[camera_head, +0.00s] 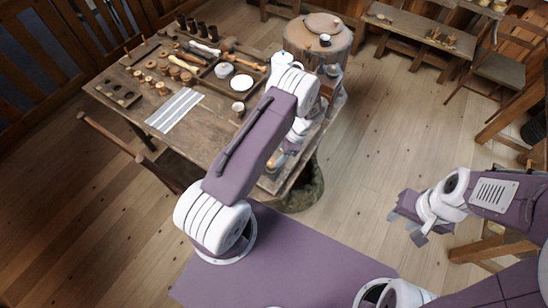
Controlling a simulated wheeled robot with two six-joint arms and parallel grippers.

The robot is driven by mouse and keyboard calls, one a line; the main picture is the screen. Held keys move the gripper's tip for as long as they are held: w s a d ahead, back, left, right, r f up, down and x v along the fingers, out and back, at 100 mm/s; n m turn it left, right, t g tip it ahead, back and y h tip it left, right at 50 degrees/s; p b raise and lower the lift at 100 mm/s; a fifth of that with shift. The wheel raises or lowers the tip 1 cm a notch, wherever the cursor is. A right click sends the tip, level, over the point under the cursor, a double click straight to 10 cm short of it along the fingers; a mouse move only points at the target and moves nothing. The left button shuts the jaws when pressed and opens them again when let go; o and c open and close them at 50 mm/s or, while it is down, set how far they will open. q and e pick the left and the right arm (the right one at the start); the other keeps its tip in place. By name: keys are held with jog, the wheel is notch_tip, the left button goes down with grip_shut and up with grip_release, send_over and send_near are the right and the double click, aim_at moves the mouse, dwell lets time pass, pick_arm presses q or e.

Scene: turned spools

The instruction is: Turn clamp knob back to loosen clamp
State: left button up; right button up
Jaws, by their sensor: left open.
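My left arm reaches over the near right corner of the wooden workbench (128,136). My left gripper (275,168) is small and partly hidden behind my own purple arm link, low at the bench's right end. It is open. Small orange-brown wooden parts show beside it, but I cannot make out the clamp or its knob there. I cannot tell whether the fingers touch anything. My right gripper (406,226) is out over the floor at the right, away from the bench, with its fingers apart and nothing between them.
A round stump (318,38) stands behind the bench's right end. The floor between the bench and my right arm is clear.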

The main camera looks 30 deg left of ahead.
aim_at(274, 161)
pick_arm(q)
jog(key=x, duration=0.2)
jog(key=p+x, duration=0.1)
jog(key=x, duration=0.1)
jog(key=shift+s, duration=0.25)
jog(key=shift+a+f, duration=0.1)
jog(key=shift+f, duration=0.25)
pick_arm(e)
jog(key=shift+s+r, duration=0.2)
jog(key=shift+r, duration=0.6)
pick_arm(q)
jog(key=shift+c, duration=0.2)
